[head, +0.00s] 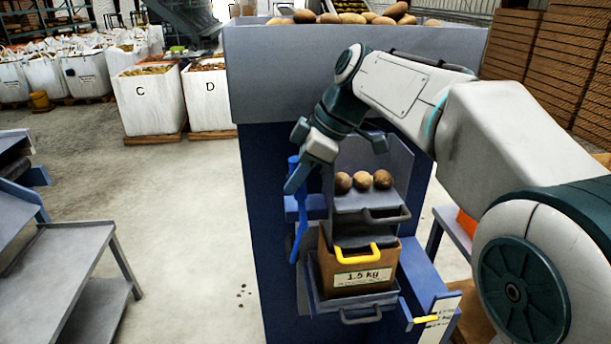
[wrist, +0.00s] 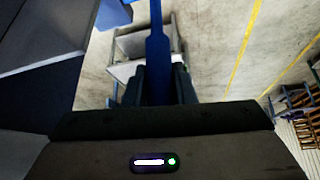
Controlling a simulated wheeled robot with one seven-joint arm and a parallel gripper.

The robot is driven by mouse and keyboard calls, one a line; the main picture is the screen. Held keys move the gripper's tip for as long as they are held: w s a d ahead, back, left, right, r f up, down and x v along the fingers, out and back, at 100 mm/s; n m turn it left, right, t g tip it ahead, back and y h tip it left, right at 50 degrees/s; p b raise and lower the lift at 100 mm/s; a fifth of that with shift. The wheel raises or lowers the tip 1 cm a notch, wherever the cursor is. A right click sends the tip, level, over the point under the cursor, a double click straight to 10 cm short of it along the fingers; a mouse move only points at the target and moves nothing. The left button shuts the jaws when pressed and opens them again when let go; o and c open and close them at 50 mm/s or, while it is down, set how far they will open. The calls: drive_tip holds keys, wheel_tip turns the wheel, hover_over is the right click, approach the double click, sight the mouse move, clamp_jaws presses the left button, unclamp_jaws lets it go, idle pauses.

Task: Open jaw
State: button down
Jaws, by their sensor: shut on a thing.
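My gripper (head: 297,183) is at the left side of the blue machine, shut on a blue lever (head: 302,222). In the wrist view the lever's flat blue bar (wrist: 157,50) runs up between my two dark fingers (wrist: 157,90), with one finger on each side of it. The lever stands roughly upright, and its upper end is partly hidden by my gripper. To its right, a grey tray (head: 352,202) bears three potatoes (head: 363,181). Below it a brown box (head: 328,268) with a yellow handle (head: 358,253) and a "1.5 kg" label sits in a grey holder.
Potatoes (head: 350,18) fill the top of the blue machine (head: 255,180). A grey bench (head: 60,250) stands at the left. White bags marked C (head: 145,100) and D (head: 208,100) stand behind. Stacked wooden crates (head: 560,70) are at the right.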

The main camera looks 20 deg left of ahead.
idle(0.3)
drive_tip(key=c, duration=1.2)
unclamp_jaws()
drive_tip(key=shift+d, duration=0.15)
drive_tip(key=p+v, duration=0.1)
drive_tip(key=v, duration=1.2)
drive_tip(key=shift+d+r, duration=0.2)
drive_tip(key=shift+r, duration=0.15)
drive_tip(key=shift+w, duration=0.1)
